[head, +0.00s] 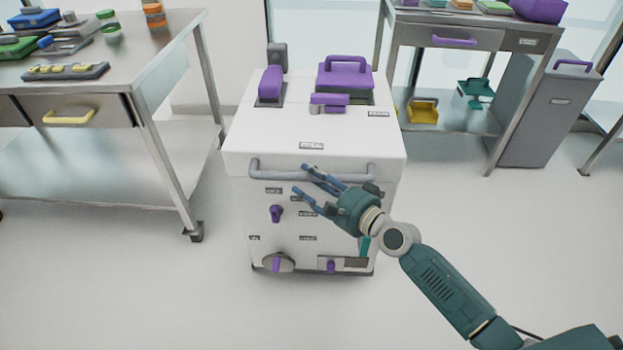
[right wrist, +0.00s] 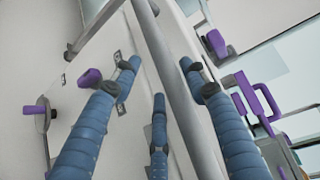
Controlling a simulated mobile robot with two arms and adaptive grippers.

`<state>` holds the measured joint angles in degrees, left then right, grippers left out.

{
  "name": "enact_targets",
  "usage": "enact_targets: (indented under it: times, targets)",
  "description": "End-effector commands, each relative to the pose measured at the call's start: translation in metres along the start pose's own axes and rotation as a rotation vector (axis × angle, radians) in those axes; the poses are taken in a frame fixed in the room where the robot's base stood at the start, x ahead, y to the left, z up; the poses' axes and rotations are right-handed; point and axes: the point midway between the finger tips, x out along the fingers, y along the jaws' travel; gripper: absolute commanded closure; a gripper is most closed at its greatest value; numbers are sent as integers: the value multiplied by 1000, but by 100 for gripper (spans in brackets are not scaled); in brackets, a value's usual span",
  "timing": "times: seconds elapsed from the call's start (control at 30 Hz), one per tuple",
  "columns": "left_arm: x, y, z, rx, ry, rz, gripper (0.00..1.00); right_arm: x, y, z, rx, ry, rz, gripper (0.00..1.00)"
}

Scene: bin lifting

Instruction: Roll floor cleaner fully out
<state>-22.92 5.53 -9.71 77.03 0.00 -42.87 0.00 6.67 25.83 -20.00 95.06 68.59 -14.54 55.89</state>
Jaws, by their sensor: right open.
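The floor cleaner (head: 262,132) is a white boxy machine with purple parts, standing upright on the floor in the middle of the head view. A grey handle bar (head: 270,173) runs across its upper front; the bar also shows in the right wrist view (right wrist: 160,55). My right gripper (head: 303,180) is open at the middle of the bar, with blue fingers pointing toward it. In the right wrist view the bar passes between the spread fingers, which are not closed on it. I cannot tell whether any finger touches the bar. My left gripper is not in view.
A steel table (head: 170,50) with a yellow-handled drawer stands close on the left. A steel shelf table (head: 400,50) and a grey bin (head: 550,110) stand behind on the right. The floor (head: 130,290) in front of the machine is clear.

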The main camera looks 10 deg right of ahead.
Motion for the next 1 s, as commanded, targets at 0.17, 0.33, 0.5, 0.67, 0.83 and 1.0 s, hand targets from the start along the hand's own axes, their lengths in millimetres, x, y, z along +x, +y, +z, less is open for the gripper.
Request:
enact_targets:
  times: [0.17,0.33,0.5,0.67,0.83,1.0]
  targets:
    - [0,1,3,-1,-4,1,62,0,-4,-2,-4,4,-6,52]
    - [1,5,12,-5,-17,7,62,-3,-4,-3,-5,6,-7,52]
    - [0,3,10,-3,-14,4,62,-27,-3,-3,-6,6,-6,52]
    - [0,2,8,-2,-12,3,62,-64,-1,-3,-7,5,-2,52]
    - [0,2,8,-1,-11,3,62,-99,-1,-2,-7,3,-1,52]
    - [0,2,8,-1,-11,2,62,-115,-2,-2,-6,3,-4,52]
